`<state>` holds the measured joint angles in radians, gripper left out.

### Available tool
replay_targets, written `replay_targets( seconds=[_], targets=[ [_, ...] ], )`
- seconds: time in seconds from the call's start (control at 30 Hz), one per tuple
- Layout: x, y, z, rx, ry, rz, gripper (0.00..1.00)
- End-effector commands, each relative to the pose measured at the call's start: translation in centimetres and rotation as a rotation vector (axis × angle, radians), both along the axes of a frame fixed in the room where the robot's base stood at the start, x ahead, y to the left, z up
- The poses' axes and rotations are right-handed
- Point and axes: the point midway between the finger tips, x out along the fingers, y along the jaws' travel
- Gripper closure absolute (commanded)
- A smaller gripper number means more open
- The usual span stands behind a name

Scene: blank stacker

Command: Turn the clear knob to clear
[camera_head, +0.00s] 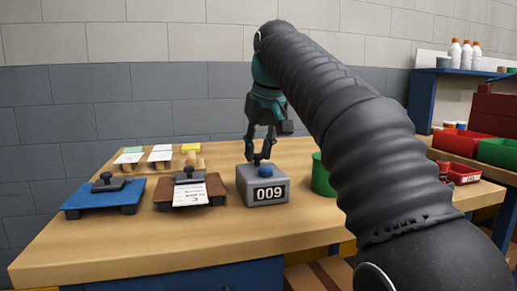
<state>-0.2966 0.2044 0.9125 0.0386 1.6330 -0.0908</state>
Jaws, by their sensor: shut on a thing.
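A grey counter box (263,187) stands on the wooden workbench and its display reads 009. A small dark knob (257,157) sits on its top, with a blue button (265,171) in front of it. My gripper (259,155) reaches down from above with its fingertips at the dark knob. The fingers are shut on the knob, and they partly hide it. The knob's angle is too small to tell.
A blue tray (75,204) and a brown tray (207,200) with a paper lie left of the box. A green cylinder (320,175) stands close at its right. Red bins (452,141) and bottles (467,57) are farther right. The bench front (130,243) is clear.

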Motion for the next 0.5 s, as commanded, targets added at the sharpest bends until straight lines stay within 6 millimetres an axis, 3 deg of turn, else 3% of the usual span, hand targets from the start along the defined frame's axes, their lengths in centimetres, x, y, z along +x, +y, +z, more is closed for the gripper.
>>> replay_targets(
  seconds=[0.27,0.5],
  targets=[
    [-0.04,0.07,0.14,-0.002,0.004,-0.062,1.00],
    [-0.08,0.22,0.34,-0.002,0.002,-0.224,1.00]
  ],
)
